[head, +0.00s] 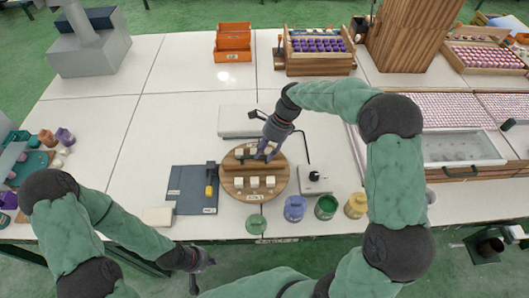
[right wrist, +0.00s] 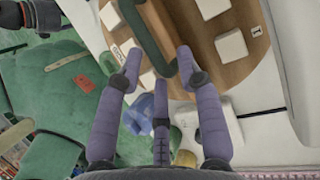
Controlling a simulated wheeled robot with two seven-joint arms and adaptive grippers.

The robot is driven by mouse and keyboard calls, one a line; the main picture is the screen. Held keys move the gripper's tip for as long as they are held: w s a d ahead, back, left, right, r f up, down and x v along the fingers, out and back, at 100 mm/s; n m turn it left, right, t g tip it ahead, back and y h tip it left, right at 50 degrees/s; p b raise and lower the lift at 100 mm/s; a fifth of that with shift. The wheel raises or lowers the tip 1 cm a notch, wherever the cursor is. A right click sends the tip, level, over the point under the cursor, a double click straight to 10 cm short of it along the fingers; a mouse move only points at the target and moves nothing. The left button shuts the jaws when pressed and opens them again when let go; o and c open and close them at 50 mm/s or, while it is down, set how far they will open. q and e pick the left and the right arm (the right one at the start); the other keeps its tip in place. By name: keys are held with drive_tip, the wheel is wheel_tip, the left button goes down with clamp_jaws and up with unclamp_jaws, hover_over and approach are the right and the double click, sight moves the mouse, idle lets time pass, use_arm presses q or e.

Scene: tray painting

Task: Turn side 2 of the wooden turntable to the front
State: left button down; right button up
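The round wooden turntable (head: 282,190) stands near the front middle of the white table. Several whitish blocks sit on it, with a row of three (head: 254,182) toward the front. A small label (head: 256,197) is at its front edge, too small to read. My left gripper (head: 200,274) looks open and empty, off the table's front edge.
A dark blue-grey tray (head: 182,186) with a yellow piece lies left of the turntable. A small device with a black knob (head: 315,178) is on the right. Blue (head: 294,208), green (head: 326,206) and yellow (head: 356,205) pots stand front right. The table's left middle is clear.

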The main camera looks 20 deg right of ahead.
clamp_jaws()
idle(0.4)
